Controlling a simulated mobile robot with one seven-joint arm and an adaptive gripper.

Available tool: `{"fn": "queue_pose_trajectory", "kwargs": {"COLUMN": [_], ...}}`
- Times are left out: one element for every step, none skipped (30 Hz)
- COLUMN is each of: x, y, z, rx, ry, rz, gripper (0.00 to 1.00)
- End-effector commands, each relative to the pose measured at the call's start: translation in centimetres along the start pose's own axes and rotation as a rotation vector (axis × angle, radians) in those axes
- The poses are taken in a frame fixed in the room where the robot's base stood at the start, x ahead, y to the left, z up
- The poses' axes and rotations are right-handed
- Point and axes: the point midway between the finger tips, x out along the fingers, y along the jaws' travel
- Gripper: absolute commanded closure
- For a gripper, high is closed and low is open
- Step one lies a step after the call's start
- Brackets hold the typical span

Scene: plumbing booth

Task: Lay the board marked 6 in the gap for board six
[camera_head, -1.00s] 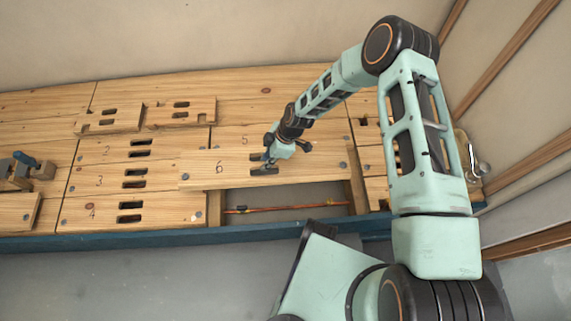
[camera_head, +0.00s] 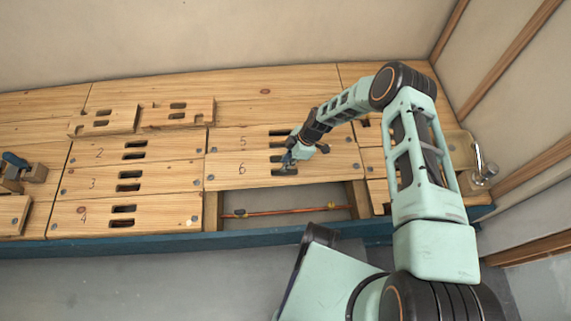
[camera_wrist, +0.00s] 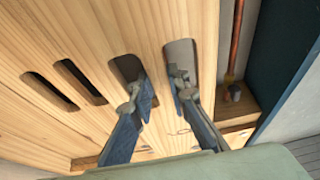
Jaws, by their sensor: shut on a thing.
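Board 6 (camera_head: 242,180) is a long pale wooden board with a handwritten 6, two hand slots and dark screw heads. It lies lengthwise along the front of board 5 (camera_head: 230,141), apparently about level with it. My gripper (camera_head: 288,165) is at the slots of board 6. In the wrist view my two fingers (camera_wrist: 156,88) reach into the two slots and are shut on the wooden strip of board 6 (camera_wrist: 156,55) between them. The fingertips are hidden in the slots. I cannot tell whether the board rests fully on its supports.
In front of board 6 is an open gap (camera_head: 275,196) with a copper pipe (camera_head: 290,211). Boards 2, 3 and 4 (camera_head: 80,217) lie to the left. Two loose slotted boards (camera_head: 178,115) lie behind. A metal tap (camera_head: 483,163) stands at the right.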

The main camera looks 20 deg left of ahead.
Motion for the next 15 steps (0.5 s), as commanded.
{"fn": "queue_pose_trajectory", "kwargs": {"x": [0.00,-0.03,-0.09,-0.10,-0.10,-0.10,-0.09,-0.04,0.07,0.15,0.22,0.30,0.35,0.40,0.47], "y": [0.29,0.30,0.30,0.29,0.28,0.28,0.27,0.27,0.27,0.27,0.28,0.28,0.28,0.28,0.28], "z": [-0.02,-0.03,-0.06,-0.07,-0.08,-0.08,-0.08,-0.06,-0.02,0.01,0.04,0.07,0.09,0.11,0.14], "rx": [0.000,0.000,0.000,0.000,-0.001,-0.001,-0.001,-0.001,-0.001,-0.001,-0.001,-0.001,-0.001,-0.001,-0.001], "ry": [0.001,0.001,0.001,0.001,0.001,0.001,0.001,0.001,0.001,0.001,0.001,0.001,0.001,0.001,0.001], "rz": [0.005,0.005,0.005,0.005,0.005,0.005,0.005,0.005,0.005,0.005,0.005,0.005,0.005,0.005,0.005], "gripper": [1.00,1.00,1.00,1.00,1.00,1.00,1.00,1.00,1.00,1.00,1.00,1.00,1.00,1.00,1.00]}}
